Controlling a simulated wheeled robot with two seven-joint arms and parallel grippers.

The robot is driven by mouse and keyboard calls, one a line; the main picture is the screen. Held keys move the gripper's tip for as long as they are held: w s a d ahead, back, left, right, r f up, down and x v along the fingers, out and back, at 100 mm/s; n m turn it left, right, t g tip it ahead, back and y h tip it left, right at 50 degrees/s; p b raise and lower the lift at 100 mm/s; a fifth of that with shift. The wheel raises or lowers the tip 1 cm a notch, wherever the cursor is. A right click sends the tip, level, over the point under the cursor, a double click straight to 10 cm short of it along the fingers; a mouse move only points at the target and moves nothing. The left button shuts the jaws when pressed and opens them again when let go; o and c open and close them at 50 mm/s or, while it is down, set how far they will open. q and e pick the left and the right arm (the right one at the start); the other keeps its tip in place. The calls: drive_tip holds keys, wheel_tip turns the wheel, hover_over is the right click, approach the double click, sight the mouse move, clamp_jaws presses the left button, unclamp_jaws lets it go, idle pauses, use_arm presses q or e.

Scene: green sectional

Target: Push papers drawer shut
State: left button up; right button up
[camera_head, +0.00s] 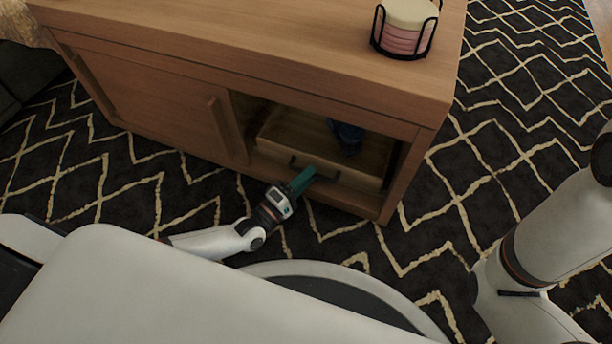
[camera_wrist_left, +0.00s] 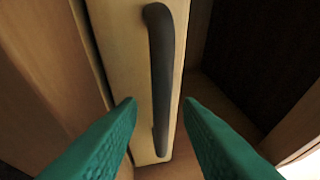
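The drawer (camera_head: 360,181) has a light wood front and sits low in the right-hand open bay of the wooden cabinet. Its inside shows from above, so it stands at least partly open. In the left wrist view, its front (camera_wrist_left: 125,50) carries a dark bar handle (camera_wrist_left: 163,70). My left gripper (camera_head: 308,176) is at the drawer front beside the handle. In the left wrist view its green fingers (camera_wrist_left: 160,108) are apart, with the handle lying across the gap between the tips. I cannot tell whether they touch it. My right gripper is out of view.
A dark blue item (camera_head: 347,135) lies in the drawer. A sliding door panel (camera_head: 160,105) covers the cabinet's left part. A wire holder with pink and cream coasters (camera_head: 405,30) stands on the cabinet top (camera_head: 250,35). The patterned rug (camera_head: 430,200) is clear right of the cabinet.

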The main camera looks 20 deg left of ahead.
use_arm(q)
drive_tip(key=shift+s+a, duration=0.1)
drive_tip(key=shift+s, duration=0.05)
drive_tip(key=p+v, duration=0.3)
drive_tip(key=v, duration=0.3)
drive_tip(key=shift+r, duration=0.1)
drive_tip(key=shift+s+a+p, duration=0.25)
drive_tip(key=shift+s+p, duration=0.05)
drive_tip(key=shift+s, duration=0.2)
drive_tip(key=shift+f, duration=0.2)
